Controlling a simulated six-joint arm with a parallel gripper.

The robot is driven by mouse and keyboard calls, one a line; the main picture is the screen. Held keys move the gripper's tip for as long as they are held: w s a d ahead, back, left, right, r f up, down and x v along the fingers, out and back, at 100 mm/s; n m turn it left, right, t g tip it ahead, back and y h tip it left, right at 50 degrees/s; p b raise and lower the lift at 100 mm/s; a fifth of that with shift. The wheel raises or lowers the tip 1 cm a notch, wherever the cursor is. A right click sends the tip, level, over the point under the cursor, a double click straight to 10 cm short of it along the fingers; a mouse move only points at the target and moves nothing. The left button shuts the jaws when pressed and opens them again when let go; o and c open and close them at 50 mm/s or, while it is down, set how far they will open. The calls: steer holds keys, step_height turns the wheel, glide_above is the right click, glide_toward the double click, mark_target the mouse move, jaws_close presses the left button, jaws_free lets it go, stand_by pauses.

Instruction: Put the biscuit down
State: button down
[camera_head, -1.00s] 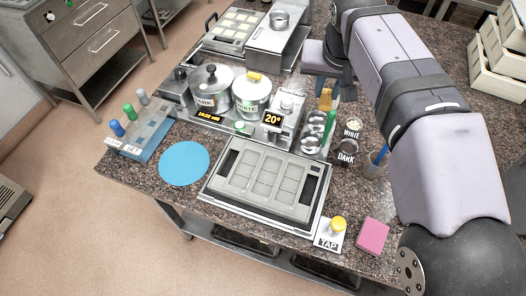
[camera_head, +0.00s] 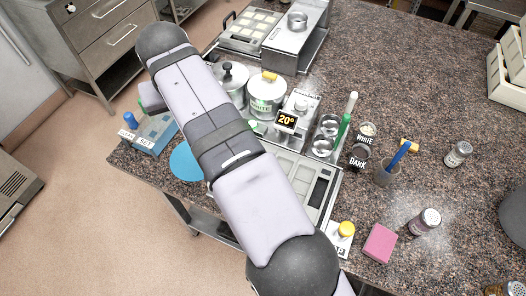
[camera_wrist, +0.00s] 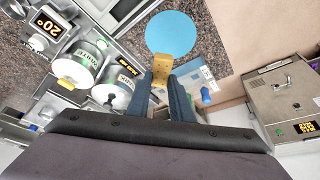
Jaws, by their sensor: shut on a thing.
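A tan biscuit (camera_wrist: 161,72) is between the fingertips of my gripper (camera_wrist: 163,79) in the wrist view. My gripper is shut on it. The round blue mat (camera_wrist: 172,32) lies just beyond the biscuit in that view. I cannot tell the height of the biscuit above the table. In the head view my arm reaches to the upper left and hides the gripper's fingers and the biscuit. The blue mat (camera_head: 184,162) shows there partly, behind my arm.
The lidded pots (camera_head: 266,97) stand close to my arm. The grey mould tray (camera_head: 305,180) is partly covered by my arm. A pink block (camera_head: 380,243) lies at front right.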

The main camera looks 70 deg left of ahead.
step_height(320, 180, down, 11)
steer(key=shift+w+r, duration=0.2)
steer(key=shift+w, duration=0.05)
steer(key=shift+f+p, duration=1.75)
steer(key=shift+f, duration=3.25)
steer(key=shift+f, duration=0.2)
steer(key=c, duration=1.6)
jaws_free()
steer(key=shift+o, duration=0.2)
steer(key=shift+r, duration=0.2)
